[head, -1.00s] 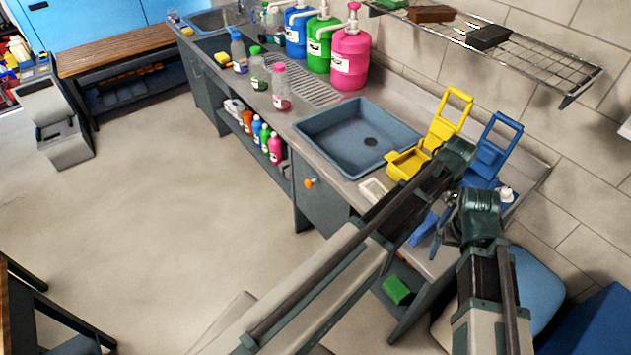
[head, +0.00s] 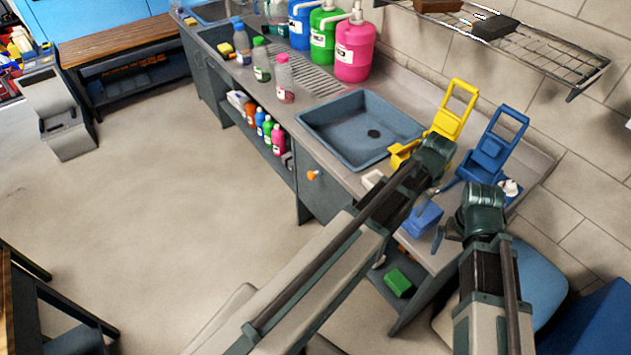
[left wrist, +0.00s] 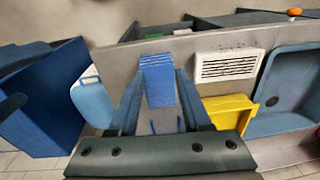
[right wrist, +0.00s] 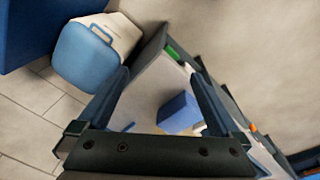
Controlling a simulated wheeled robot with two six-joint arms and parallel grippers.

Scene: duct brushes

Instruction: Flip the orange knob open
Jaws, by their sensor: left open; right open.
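The orange knob (head: 313,175) sits on the grey cabinet front below the blue-grey sink. It also shows at the top right of the left wrist view (left wrist: 294,12), and a small orange spot, likely the knob (right wrist: 253,127), shows in the right wrist view. My left gripper (head: 437,160) is over the counter, right of the sink and well apart from the knob. In its wrist view its fingers (left wrist: 160,95) are open, with a blue block (left wrist: 160,80) in sight between them. My right gripper (head: 455,230) is open near the counter's right end, farther from the knob.
The sink (head: 345,145) is in the counter above the knob. A yellow holder (head: 455,110) and a blue holder (head: 490,150) stand near the wall. A green block (head: 398,282) lies on the lower shelf. The floor (head: 190,200) before the cabinet is clear.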

